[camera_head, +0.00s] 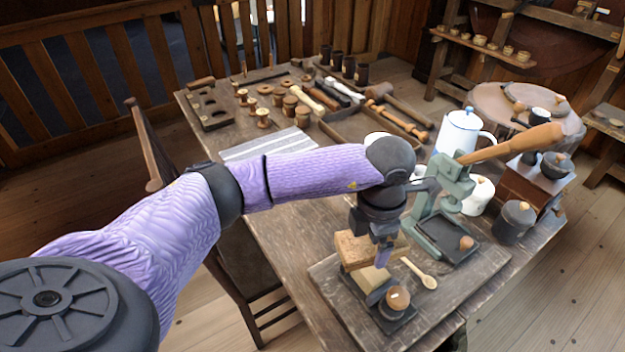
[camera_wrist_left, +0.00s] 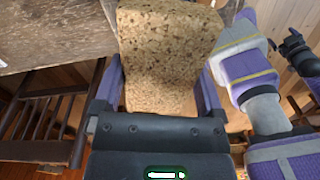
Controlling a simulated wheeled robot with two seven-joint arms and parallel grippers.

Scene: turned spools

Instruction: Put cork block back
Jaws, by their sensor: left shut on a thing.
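The cork block (camera_head: 355,248) is a speckled brown block. My left gripper (camera_head: 376,252) is shut on it, above the front part of the table. In the left wrist view the cork block (camera_wrist_left: 165,60) fills the space between the two purple fingers. A dark wooden board (camera_head: 345,300) lies below, with a pale yellowish block (camera_head: 371,277) on it, just under the cork. Whether the cork touches anything below is hidden. My right gripper is not seen in the head view; purple links of an arm show at right in the wrist view.
A wooden spoon (camera_head: 420,273) and a round wooden-topped piece (camera_head: 396,299) lie close to the gripper. A green lever press (camera_head: 440,215) stands just behind. A striped cloth (camera_head: 268,145) and several spools are farther back. The table's left-middle top is clear.

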